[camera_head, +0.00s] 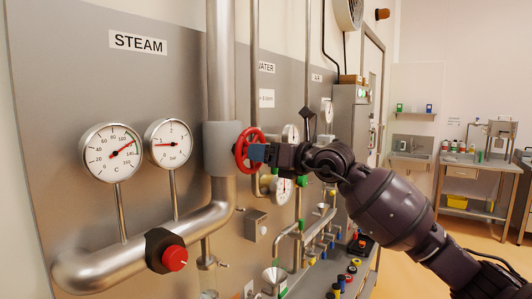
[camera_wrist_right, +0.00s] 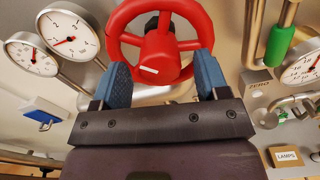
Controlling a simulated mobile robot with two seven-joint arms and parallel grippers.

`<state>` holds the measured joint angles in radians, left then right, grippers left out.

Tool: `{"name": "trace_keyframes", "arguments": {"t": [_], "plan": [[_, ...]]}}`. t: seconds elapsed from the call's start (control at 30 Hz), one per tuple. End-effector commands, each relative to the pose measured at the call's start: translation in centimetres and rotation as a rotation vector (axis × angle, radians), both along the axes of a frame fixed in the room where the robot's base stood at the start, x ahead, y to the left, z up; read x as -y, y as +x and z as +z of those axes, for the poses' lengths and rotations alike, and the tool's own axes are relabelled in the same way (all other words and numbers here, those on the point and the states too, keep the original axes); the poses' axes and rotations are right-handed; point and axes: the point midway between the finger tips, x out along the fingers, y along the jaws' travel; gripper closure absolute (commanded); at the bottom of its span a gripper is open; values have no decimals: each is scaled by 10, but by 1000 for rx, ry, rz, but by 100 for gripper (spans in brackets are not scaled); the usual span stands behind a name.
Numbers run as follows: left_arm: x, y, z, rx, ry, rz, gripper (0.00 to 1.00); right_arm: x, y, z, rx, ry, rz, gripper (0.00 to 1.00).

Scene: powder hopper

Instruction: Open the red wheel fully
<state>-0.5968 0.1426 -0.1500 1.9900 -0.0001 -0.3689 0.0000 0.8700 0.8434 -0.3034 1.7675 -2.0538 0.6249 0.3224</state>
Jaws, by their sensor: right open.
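The red wheel (camera_head: 244,149) is on the grey valve body of the steel steam pipe, right of the two gauges in the head view. My right gripper (camera_head: 258,153) is at the wheel in the head view. In the right wrist view its two blue fingers (camera_wrist_right: 161,76) are apart, in front of the wheel's lower part. Whether they touch the rim I cannot tell. My left gripper is in neither view.
The thick steam pipe (camera_head: 221,55) runs down and bends left below two round gauges (camera_head: 111,153). A red knob (camera_head: 174,258) is on the lower pipe. Thinner pipes, valves and more gauges stand close on the right. Open floor (camera_head: 474,236) lies further right.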

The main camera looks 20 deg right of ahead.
Motion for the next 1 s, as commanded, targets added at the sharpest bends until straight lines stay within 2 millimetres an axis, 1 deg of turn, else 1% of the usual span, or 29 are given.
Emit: {"name": "trace_keyframes", "arguments": {"t": [0.2,0.23,0.5,0.53,0.57,0.77,1.0], "plan": [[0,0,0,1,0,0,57,0,0,0,0,0,0,32],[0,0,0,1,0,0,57,0,0,0,0,0,0,33],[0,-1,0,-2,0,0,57,0,0,0,0,0,0,75],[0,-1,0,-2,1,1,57,0,0,0,1,-1,0,79],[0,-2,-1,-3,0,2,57,0,0,0,1,-1,0,81],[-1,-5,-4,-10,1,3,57,0,0,0,10,-13,0,81],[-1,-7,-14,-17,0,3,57,0,0,-2,70,-90,0,81]]}}
